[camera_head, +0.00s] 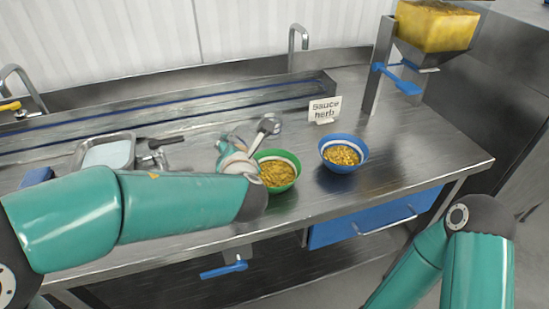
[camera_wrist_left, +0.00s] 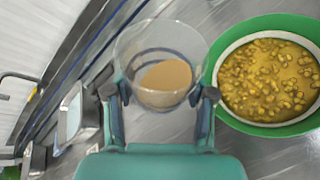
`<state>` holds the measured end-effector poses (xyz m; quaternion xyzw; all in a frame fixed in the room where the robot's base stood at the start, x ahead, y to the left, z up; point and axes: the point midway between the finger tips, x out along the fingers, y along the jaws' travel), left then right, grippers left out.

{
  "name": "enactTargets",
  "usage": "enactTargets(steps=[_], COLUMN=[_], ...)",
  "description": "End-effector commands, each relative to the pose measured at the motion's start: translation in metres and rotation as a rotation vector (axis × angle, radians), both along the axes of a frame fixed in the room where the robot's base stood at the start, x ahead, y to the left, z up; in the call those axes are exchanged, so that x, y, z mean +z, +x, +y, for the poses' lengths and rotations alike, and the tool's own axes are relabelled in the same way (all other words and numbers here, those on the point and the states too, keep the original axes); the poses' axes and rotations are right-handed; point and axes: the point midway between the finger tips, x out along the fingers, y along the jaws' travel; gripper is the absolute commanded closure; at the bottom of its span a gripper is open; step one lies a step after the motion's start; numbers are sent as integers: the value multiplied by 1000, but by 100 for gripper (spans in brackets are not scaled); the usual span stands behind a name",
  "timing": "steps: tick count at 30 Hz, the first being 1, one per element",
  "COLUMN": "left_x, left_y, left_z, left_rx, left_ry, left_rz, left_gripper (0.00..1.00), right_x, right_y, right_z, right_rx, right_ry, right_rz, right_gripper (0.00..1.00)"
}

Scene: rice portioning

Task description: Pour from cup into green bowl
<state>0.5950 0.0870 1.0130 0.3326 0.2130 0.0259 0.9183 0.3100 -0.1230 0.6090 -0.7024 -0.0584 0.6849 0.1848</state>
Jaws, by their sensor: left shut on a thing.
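My left gripper (camera_wrist_left: 160,92) is shut on a clear cup (camera_wrist_left: 160,50) with light brown contents at its bottom. The bowl holds yellow-brown chunky food and has a white inner band. In the head view the green bowl (camera_head: 292,157) sits on the steel counter, just right of my left gripper (camera_head: 235,158). My left forearm partly covers the gripper and cup there. My right gripper is out of view.
A blue bowl (camera_head: 358,148) of similar food stands right of the green one. Behind are a "Sauce herb" sign (camera_head: 324,110) and a dispenser (camera_head: 437,30) with a blue lever. A metal tray (camera_head: 128,145) lies left. The counter's right end (camera_head: 430,150) is clear.

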Motion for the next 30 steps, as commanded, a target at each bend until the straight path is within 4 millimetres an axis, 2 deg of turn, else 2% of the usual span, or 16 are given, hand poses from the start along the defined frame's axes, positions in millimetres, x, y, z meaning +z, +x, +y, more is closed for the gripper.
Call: enactTargets(steps=[1,30], left_x=[3,5], left_y=[0,0], left_z=[-1,-1], left_rx=[0,2], left_ry=[18,148], left_rz=[2,6], left_gripper=[81,81], right_x=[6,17], right_y=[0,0], right_z=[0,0], right_rx=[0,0], right_ry=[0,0], right_rz=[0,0], right_gripper=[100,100])
